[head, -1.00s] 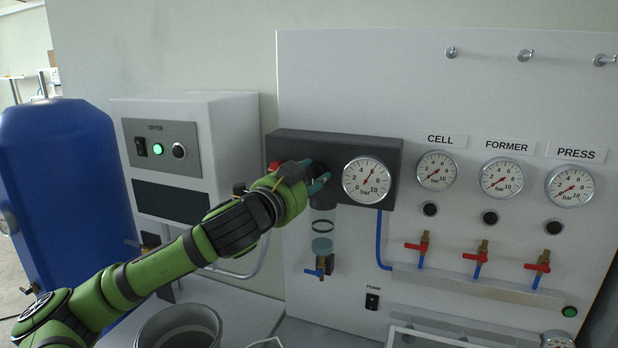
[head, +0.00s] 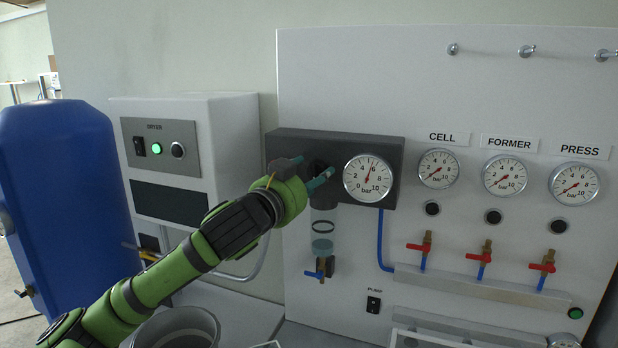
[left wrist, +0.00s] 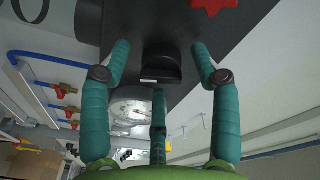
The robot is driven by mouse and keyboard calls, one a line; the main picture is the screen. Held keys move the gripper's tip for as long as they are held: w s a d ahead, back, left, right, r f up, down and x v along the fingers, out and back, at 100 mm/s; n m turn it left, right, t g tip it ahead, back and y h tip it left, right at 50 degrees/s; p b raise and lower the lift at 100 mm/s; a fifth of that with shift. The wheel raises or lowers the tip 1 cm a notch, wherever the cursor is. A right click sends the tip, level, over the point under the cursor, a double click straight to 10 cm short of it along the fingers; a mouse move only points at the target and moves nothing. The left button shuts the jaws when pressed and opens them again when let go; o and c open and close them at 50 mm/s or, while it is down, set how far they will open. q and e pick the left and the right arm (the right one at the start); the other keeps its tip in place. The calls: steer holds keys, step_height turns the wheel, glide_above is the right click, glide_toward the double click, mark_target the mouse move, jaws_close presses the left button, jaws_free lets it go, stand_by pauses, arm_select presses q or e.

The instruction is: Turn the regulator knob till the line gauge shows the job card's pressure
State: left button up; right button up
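The dark regulator knob (left wrist: 161,66) shows in the left wrist view with a white mark on its edge. It is partly hidden behind my fingers in the head view (head: 318,167). My left gripper (head: 312,172) is at the knob. In the left wrist view its green fingers (left wrist: 161,76) are spread around the knob with gaps, so it is open. The line gauge (head: 368,178) is on the dark regulator block (head: 395,150); its needle points a little right of straight up, roughly between 5 and 6 bar. No job card is visible. My right gripper is out of view.
The CELL (head: 438,168), FORMER (head: 504,175) and PRESS (head: 573,184) gauges sit right, above red-handled valves (head: 483,258). A dryer box (head: 232,140) and a blue tank (head: 65,190) stand left. A grey bucket (head: 190,325) is below my arm. A red part (left wrist: 213,5) is near the knob.

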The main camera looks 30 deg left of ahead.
arm_select(q)
steer(key=shift+s+d, duration=0.1)
steer(key=shift+s, duration=0.05)
steer(key=s, duration=0.7)
steer(key=shift+d, duration=0.3)
steer(key=shift+s+f, duration=0.1)
steer(key=shift+s, duration=0.05)
stand_by(2.5)
